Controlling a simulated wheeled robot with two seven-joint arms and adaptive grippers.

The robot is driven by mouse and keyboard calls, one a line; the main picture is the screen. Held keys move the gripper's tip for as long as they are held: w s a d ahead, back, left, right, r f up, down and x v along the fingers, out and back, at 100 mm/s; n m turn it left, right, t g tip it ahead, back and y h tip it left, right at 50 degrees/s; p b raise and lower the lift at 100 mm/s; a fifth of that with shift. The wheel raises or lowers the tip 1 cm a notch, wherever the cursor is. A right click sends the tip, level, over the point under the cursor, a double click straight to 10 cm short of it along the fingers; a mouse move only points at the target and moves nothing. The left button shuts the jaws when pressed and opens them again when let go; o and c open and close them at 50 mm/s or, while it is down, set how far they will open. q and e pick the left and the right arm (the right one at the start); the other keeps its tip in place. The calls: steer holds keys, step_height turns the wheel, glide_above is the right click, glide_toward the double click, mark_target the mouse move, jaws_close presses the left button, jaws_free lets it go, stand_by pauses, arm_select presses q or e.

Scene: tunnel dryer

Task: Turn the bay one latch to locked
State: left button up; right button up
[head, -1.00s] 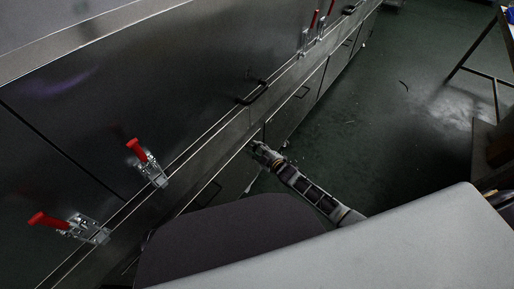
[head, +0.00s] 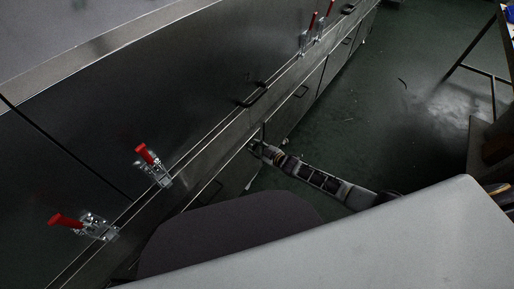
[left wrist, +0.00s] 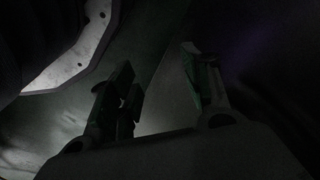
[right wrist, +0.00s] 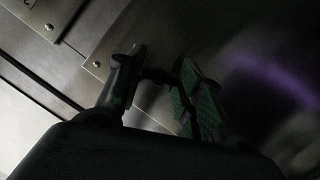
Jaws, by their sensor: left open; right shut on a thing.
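My right gripper (head: 258,148) is at the steel front of the dryer, just below the long ledge. In the right wrist view its fingers (right wrist: 160,75) are closed around a small dark part (right wrist: 157,75), which seems to be the bay one latch handle. Most of that part is hidden by the fingers, and its lock position cannot be read. My left gripper (left wrist: 157,72) is open and empty in its dark wrist view. It does not show in the head view.
Red-handled clamps (head: 145,153) (head: 68,221) stand on the dryer ledge at left, and more (head: 311,25) farther along.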

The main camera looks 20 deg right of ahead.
steer(key=shift+d+m+g+y, duration=0.1)
steer(key=shift+m+g+y, duration=0.75)
steer(key=shift+m, duration=0.85)
steer(key=shift+w, duration=0.1)
steer(key=o, duration=1)
steer(key=shift+v, duration=6)
steer(key=shift+d, duration=0.1)
